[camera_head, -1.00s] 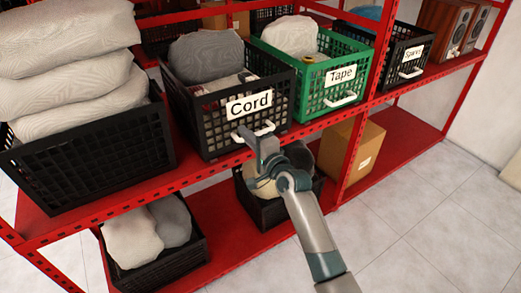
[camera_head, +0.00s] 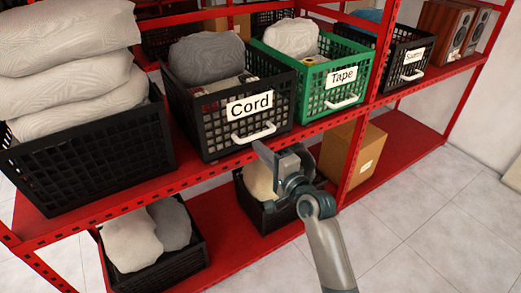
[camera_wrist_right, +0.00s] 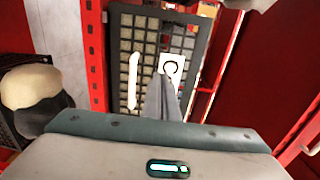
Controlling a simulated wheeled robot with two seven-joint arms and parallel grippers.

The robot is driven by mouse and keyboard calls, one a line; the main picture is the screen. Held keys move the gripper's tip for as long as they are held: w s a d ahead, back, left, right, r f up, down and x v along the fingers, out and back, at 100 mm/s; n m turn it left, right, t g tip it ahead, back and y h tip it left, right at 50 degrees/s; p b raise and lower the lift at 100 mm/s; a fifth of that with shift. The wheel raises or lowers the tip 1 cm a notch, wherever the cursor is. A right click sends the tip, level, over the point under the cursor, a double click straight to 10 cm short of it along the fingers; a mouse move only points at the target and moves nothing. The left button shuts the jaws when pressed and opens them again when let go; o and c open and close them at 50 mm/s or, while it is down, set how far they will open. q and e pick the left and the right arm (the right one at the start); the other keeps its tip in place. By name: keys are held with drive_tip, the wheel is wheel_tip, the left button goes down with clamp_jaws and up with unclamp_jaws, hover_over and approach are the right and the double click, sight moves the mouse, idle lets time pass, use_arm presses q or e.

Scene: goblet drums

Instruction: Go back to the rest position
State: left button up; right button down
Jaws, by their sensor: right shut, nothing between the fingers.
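My right gripper (camera_head: 262,152) is in the head view, in front of the red shelf edge and below the crate labelled Cord (camera_head: 222,130). It is shut and empty, apart from the white handle (camera_head: 254,133) of that crate. In the right wrist view the closed fingers (camera_wrist_right: 163,100) point toward the black crate front (camera_wrist_right: 140,50) with its white handle (camera_wrist_right: 133,80) and partly covered label. My left gripper is not in view.
The red shelf (camera_head: 130,196) holds a green Tape crate (camera_head: 318,98), a black crate at the right and a black crate of bags (camera_head: 95,160) at the left. Lower crates and a cardboard box (camera_head: 362,155) stand below. The tiled floor (camera_head: 430,225) at the right is clear.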

drive_tip(key=shift+f, duration=0.1)
drive_tip(key=s+d+f+n+g+h, duration=0.1)
drive_tip(key=s+d+f+g+h, duration=0.15)
drive_tip(key=f, duration=1.15)
drive_tip(key=s+d+f+n+g+h, duration=0.15)
drive_tip(key=d+f, duration=0.25)
drive_tip(key=f, duration=1)
drive_tip(key=s+d+f+n+g+h, duration=0.15)
drive_tip(key=s+d+f, duration=0.25)
drive_tip(key=s+f, duration=0.5)
drive_tip(key=s+d+f+n+g+h, duration=0.1)
drive_tip(key=s+d+f+h, duration=0.2)
drive_tip(key=f, duration=0.9)
drive_tip(key=s+d+f+n+g, duration=0.2)
drive_tip(key=s+d+f, duration=0.3)
drive_tip(key=s, duration=1.1)
drive_tip(key=s+d+f+n+g+h, duration=0.1)
drive_tip(key=s+d+f+n+g, duration=0.1)
drive_tip(key=s+d+f, duration=0.4)
drive_tip(key=s+d+f+n+g+h, duration=0.1)
drive_tip(key=s+d+f+n+g, duration=0.2)
drive_tip(key=s+f, duration=0.8)
drive_tip(key=s+d+n, duration=0.1)
drive_tip(key=s+d, duration=0.1)
drive_tip(key=s, duration=1.2)
drive_tip(key=shift+s+d+f, duration=0.35)
drive_tip(key=shift+d+f, duration=0.05)
